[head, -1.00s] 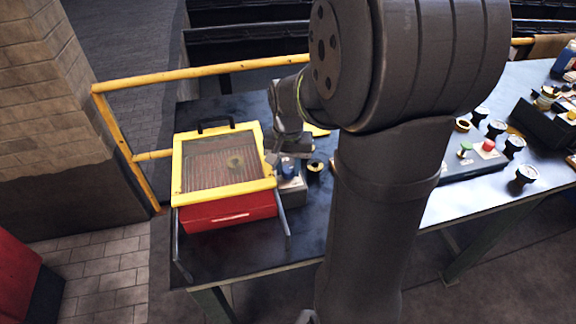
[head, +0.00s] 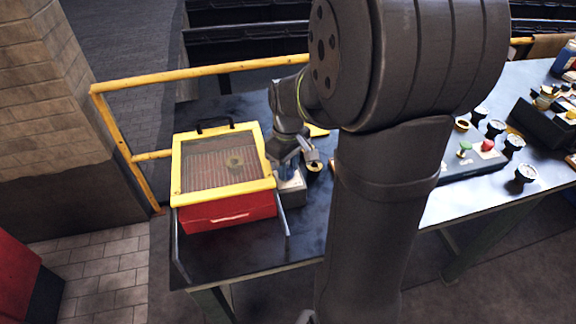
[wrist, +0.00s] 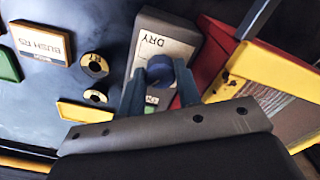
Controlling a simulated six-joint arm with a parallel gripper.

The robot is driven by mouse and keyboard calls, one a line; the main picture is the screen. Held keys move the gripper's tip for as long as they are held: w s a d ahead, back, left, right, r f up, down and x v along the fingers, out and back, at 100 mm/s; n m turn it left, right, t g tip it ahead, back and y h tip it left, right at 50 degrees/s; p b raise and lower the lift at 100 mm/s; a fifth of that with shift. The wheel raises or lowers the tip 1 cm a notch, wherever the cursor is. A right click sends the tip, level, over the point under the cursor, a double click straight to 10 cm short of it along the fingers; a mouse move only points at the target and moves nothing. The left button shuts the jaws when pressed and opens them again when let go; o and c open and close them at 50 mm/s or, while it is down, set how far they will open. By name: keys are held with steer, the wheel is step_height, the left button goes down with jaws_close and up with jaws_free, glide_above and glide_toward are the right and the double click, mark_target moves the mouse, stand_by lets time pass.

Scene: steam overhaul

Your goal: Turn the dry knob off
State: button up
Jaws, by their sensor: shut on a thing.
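The dry knob is a blue round knob (wrist: 161,68) on a grey control box with a white plate marked DRY (wrist: 163,45). In the wrist view my gripper (wrist: 160,82) has one finger on each side of the knob and is shut on it. In the head view my gripper (head: 294,162) is over the control box (head: 291,190), right of the yellow and red case, and hides the knob. A green mark on the plate is partly covered by my gripper. The knob's exact pointer direction cannot be told.
A red case with a yellow-framed lid (head: 222,197) stands close beside the control box. A panel with gauges (head: 478,160) stands farther right. A yellow rail (head: 190,72) runs behind.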

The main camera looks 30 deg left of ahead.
mark_target(288, 169)
steer(key=n, duration=0.5)
steer(key=shift+w+n, duration=0.1)
steer(key=shift+n, duration=0.3)
stand_by(0.4)
steer(key=o, duration=0.7)
step_height(288, 169, up, 18)
steer(key=shift+f, duration=0.25)
steer(key=shift+f, duration=0.15)
step_height(288, 169, down, 17)
steer(key=shift+f, duration=0.1)
stand_by(0.7)
